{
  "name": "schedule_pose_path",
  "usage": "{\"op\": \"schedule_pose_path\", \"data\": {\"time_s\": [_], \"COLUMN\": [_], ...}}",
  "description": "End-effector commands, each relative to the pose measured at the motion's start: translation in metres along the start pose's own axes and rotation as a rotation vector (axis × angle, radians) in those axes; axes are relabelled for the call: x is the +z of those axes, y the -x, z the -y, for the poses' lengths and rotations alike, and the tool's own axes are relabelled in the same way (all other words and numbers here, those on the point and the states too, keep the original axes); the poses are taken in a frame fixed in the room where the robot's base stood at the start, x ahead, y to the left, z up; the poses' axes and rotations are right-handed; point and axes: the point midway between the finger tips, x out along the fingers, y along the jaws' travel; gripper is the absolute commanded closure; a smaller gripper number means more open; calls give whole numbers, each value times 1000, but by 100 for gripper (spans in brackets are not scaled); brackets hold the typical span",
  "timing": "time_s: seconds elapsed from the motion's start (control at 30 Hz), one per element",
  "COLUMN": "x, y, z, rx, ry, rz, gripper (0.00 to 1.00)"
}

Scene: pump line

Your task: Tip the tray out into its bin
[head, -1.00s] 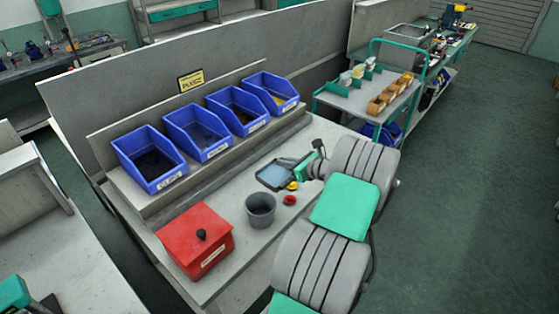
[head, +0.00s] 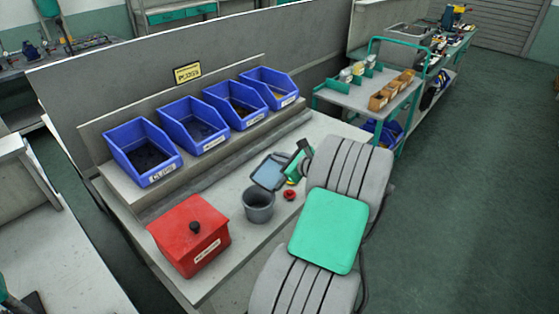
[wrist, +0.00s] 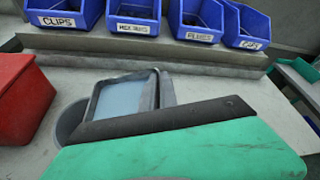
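The tray (head: 268,173) is small and dark-rimmed with a pale blue-grey inside. It is tilted at the end of my gripper (head: 288,171), which appears shut on its near edge; the fingertips are mostly hidden. In the wrist view the tray (wrist: 122,98) shows beyond my green gripper body and dark bar, in front of the grey cup. I cannot make out any parts in it. Several blue bins stand in a row on the ledge behind: the leftmost (head: 137,135), a second (head: 181,114), a third (head: 218,98) and the rightmost (head: 285,91). In the wrist view the leftmost label reads CLIPS.
A red lidded box (head: 182,245) stands on the bench's front left. A grey cup (head: 258,206) and a small red round piece (head: 289,195) are close to the tray. A trolley (head: 345,98) stands at the right. Bare bench (head: 330,128) lies behind my gripper.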

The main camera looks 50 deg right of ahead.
Motion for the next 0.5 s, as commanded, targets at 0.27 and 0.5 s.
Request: {"op": "schedule_pose_path", "data": {"time_s": [0.27, 0.5], "x": [4, 4], "y": [3, 3], "z": [-7, -7], "rx": [0, -2], "ry": [-1, 6], "rz": [0, 1], "gripper": [100, 100]}}
